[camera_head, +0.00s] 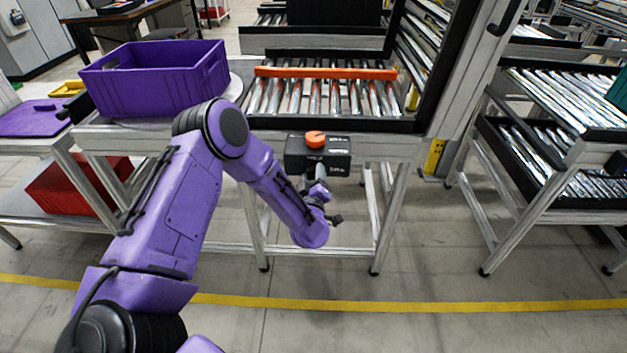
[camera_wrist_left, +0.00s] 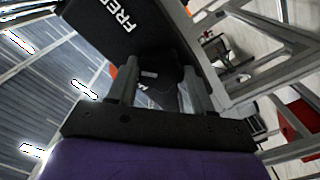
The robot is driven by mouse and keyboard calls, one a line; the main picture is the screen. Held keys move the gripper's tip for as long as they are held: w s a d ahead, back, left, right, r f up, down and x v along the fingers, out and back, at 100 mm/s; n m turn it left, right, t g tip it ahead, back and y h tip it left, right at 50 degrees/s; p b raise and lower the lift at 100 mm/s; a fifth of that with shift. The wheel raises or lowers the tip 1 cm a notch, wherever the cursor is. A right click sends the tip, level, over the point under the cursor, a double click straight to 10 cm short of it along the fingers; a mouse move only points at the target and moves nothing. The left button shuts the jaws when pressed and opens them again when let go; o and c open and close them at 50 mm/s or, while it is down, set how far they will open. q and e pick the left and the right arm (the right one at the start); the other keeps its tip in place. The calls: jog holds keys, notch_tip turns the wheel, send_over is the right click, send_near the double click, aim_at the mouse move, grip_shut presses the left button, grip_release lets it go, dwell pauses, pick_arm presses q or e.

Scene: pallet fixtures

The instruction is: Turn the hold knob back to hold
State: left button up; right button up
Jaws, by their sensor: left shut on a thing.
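A black box with white lettering (camera_head: 330,160) sits at the front edge of the roller table, with an orange knob (camera_head: 315,139) on top. My left gripper (camera_head: 320,180) is just in front of and below the box. In the left wrist view the fingers of my left gripper (camera_wrist_left: 158,88) stand either side of a dark part (camera_wrist_left: 160,68), shut on it; it appears to belong to the hold knob. A sliver of orange shows by the left finger. The word FREE is readable on the box face (camera_wrist_left: 122,18); other lettering is partly hidden. My right gripper is not in view.
An orange bar (camera_head: 325,73) lies across the rollers behind the box. A purple crate (camera_head: 155,80) stands on the table at left. A roller rack (camera_head: 560,120) is at right. The floor in front is clear.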

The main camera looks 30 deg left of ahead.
pick_arm(q)
jog(key=n+b, duration=0.1)
jog(key=n, duration=0.1)
jog(key=n+b, duration=0.2)
jog(key=n, duration=0.1)
jog(key=shift+f+n, duration=0.25)
jog(key=shift+n, duration=0.05)
jog(key=shift+n+b, duration=1)
jog(key=shift+n, duration=0.8)
jog(key=o, duration=1)
jog(key=shift+o, duration=0.2)
jog(key=shift+s, duration=0.15)
jog(key=b+v, duration=0.1)
jog(key=v, duration=0.9)
jog(key=shift+s+b, duration=0.15)
jog(key=shift+b, duration=0.25)
jog(key=shift+d, duration=0.15)
